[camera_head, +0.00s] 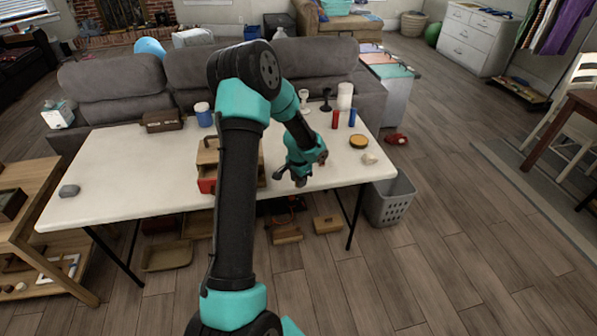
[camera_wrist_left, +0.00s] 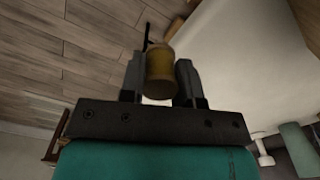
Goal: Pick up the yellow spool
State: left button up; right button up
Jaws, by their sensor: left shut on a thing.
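The yellow spool (camera_wrist_left: 160,72) is between the two fingers of my left gripper (camera_wrist_left: 159,78) in the left wrist view. It looks dull yellow-brown, and the fingers are closed on its sides. In the head view my left gripper (camera_head: 291,178) is over the front part of the white table (camera_head: 130,185). The spool cannot be made out there. Its height above the table is hard to tell. My right gripper is in neither view.
A small wooden drawer box (camera_head: 208,158) stands left of the gripper, partly hidden by my arm. A red cylinder (camera_head: 335,119), a blue cylinder (camera_head: 352,118) and a round tan-topped item (camera_head: 359,142) stand to the right. A grey basket (camera_head: 390,203) is on the floor.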

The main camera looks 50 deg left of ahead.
pick_arm(q)
jog(key=shift+s+d+r, duration=0.1)
jog(key=shift+s+d, duration=0.45)
jog(key=shift+d, duration=0.1)
